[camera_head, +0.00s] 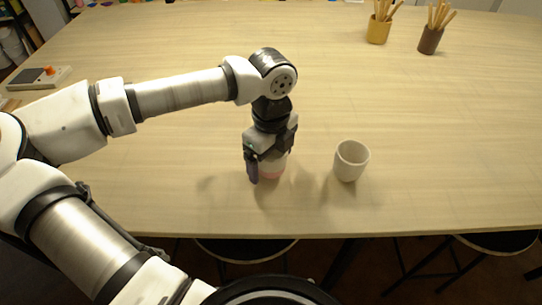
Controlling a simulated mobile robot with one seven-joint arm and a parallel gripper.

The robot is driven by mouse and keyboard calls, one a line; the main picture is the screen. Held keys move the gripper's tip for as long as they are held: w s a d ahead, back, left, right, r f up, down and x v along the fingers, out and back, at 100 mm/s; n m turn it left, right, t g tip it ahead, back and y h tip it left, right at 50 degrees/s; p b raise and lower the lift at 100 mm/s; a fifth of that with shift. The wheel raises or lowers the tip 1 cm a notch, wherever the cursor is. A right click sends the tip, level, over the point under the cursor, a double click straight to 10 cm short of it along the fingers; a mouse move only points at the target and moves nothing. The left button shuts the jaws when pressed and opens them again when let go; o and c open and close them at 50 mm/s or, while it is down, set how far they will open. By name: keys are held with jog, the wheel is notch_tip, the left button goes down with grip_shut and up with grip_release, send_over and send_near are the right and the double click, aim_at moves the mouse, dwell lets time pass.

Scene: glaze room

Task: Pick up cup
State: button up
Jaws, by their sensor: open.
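A plain off-white cup (349,165) stands upright on the wooden table (420,140), near its front edge. My gripper (268,174) points down to the left of this cup, apart from it.
A yellow holder (378,30) and a brown holder (430,40), both with wooden sticks, stand at the back right. A grey device with an orange knob (40,77) lies at the left edge. Stools (246,249) stand below the front edge.

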jog(key=shift+c, duration=0.4)
jog(key=c, duration=1)
jog(key=shift+c, duration=0.3)
jog(key=shift+r, duration=0.1)
